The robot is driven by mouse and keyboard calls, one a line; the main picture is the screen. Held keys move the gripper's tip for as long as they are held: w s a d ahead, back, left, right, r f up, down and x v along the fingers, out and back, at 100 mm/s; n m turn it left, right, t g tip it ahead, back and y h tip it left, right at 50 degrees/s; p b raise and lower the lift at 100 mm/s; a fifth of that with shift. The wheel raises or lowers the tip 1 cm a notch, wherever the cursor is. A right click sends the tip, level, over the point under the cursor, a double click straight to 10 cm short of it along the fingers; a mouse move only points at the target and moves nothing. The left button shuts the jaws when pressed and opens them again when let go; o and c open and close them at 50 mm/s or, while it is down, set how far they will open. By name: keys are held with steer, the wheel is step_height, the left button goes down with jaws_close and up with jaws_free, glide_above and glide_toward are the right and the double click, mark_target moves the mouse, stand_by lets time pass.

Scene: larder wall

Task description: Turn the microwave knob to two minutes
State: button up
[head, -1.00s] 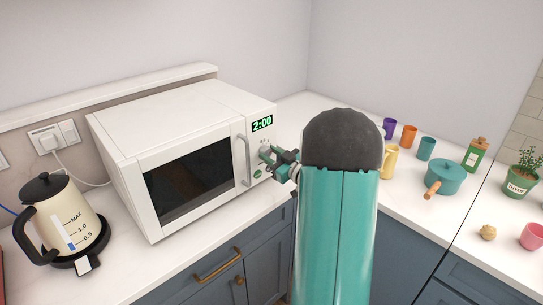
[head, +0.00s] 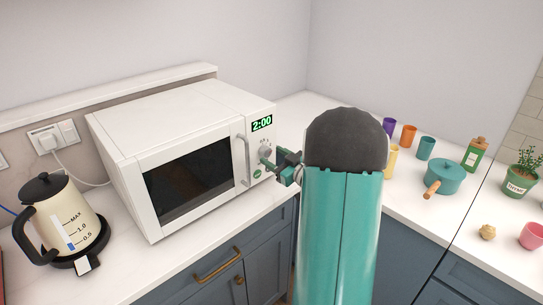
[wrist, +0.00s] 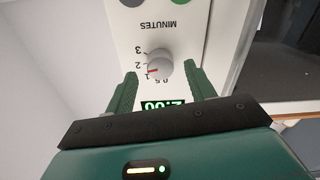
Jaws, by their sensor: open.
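The white microwave (head: 150,120) stands on the counter with its door shut. Its green display (head: 262,123) reads 2:00. The grey round knob (head: 265,154) is below the display on the right panel. In the wrist view the knob (wrist: 161,66) appears upside down, with its red mark toward the side of the 2 and 1 labels; the exact alignment is hard to tell. My gripper (head: 279,157) is open just in front of the knob. In the wrist view its two fingers (wrist: 162,84) stand apart on either side of the knob, with nothing between them.
A cream kettle (head: 68,215) stands left of the microwave. On the right counter are several cups, a teal pot (head: 445,177), a green bottle (head: 476,155) and a potted plant (head: 520,175). The microwave's door handle (head: 243,160) is close to the left of the knob.

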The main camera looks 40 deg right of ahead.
steer(key=s, duration=1.2)
steer(key=shift+d, duration=0.15)
steer(key=shift+w, duration=0.1)
steer(key=w+a+r+m+g+h, duration=0.3)
steer(key=w+a+r+g+h, duration=0.3)
steer(key=a+r, duration=0.4)
steer(key=s+a+f+g+y, duration=0.1)
steer(key=s+a+g, duration=0.1)
steer(key=s+a, duration=0.3)
steer(key=s+a+f+g+y, duration=0.1)
steer(key=s+a, duration=0.5)
steer(key=a, duration=0.7)
steer(key=s+a+f+g+y, duration=0.1)
steer(key=s+a+g+y, duration=0.2)
steer(key=s+a, duration=0.3)
steer(key=a, duration=0.3)
steer(key=shift+f+n, duration=0.15)
steer(key=shift+n, duration=0.15)
steer(key=shift+w, duration=0.1)
